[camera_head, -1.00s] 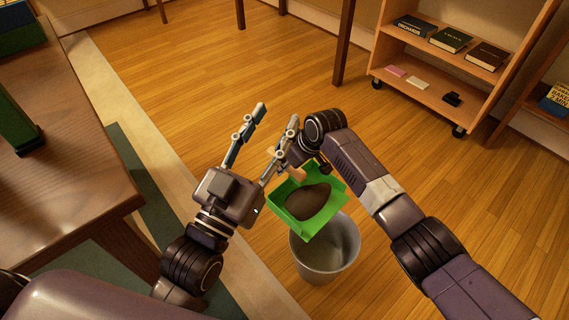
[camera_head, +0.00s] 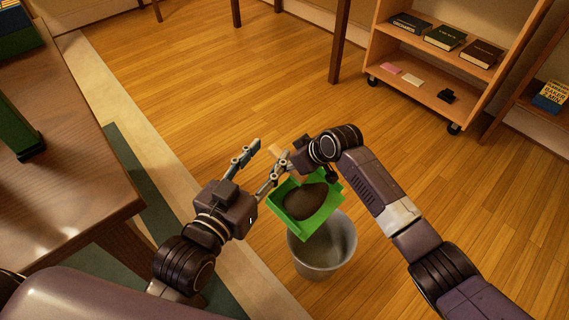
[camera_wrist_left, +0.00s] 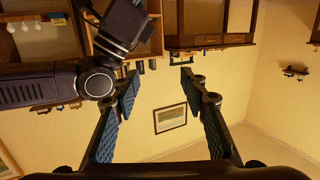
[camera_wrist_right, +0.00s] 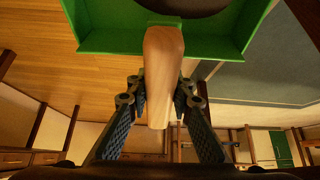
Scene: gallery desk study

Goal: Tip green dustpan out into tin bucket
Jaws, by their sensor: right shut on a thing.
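The green dustpan (camera_head: 332,181) holds a dark brown heap (camera_head: 306,202). It hangs above the far left part of the tin bucket (camera_head: 322,262), and its near edge overlaps the bucket's rim in the head view. I see no brown matter in the visible part of the bucket. My right gripper (camera_wrist_right: 160,98) is shut on the dustpan's wooden handle (camera_wrist_right: 160,60); the pan's green edge (camera_wrist_right: 110,42) shows above it in the right wrist view. My left gripper (camera_head: 272,150) is open and empty, just left of the dustpan. Its spread fingers also show in the left wrist view (camera_wrist_left: 158,80).
A wooden desk (camera_head: 70,180) stands at the left. A wheeled shelf (camera_head: 425,75) with books and small items stands at the back right. The wooden floor (camera_head: 220,90) beyond the bucket is clear. My two arms come close together near the dustpan.

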